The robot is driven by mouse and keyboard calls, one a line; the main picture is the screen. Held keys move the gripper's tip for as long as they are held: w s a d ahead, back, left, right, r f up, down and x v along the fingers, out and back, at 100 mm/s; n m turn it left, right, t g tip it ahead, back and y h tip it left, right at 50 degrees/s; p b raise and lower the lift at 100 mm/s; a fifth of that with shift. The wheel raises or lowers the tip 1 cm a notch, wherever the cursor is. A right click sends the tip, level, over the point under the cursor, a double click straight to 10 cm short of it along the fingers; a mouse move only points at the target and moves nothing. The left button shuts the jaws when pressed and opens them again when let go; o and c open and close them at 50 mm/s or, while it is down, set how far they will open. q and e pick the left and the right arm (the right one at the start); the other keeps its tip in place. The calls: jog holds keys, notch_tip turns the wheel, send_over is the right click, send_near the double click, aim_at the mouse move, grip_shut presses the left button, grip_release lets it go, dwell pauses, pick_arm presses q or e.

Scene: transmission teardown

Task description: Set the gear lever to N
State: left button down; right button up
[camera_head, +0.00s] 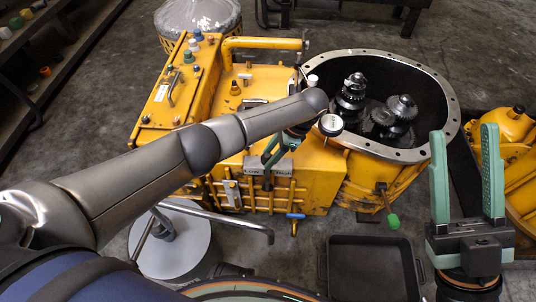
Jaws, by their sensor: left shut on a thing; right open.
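The yellow transmission housing (315,172) stands at the centre, with a large open round bell showing dark gears (352,92). On its front is a grey lettered plate (283,167) whose marks are too small to read. My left gripper (271,158) reaches over the housing to this plate. Its green fingers are shut on what looks like the dark gear lever (268,182), though the arm and fingers hide most of the grip. I cannot tell which position the lever is in. My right gripper (466,172) is open and empty at the right, fingers pointing up, apart from the housing.
A green-knobbed lever (391,218) and a blue-handled valve (295,216) stick out in front. A black tray (372,268) lies on the floor. Another yellow part (513,128) stands at the right.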

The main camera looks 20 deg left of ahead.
pick_arm(q)
jog(key=shift+d, duration=0.1)
jog(key=shift+c, duration=1.8)
grip_release()
pick_arm(e)
jog(key=shift+r, duration=0.1)
pick_arm(q)
jog(key=p+v, duration=0.3)
jog(key=v, duration=0.9)
jog(key=shift+r, duration=0.2)
pick_arm(e)
jog(key=r, duration=0.3)
jog(key=shift+d+r+n, duration=0.25)
jog(key=shift+r+n, duration=0.05)
jog(key=shift+n, duration=0.1)
jog(key=shift+s+f, duration=0.1)
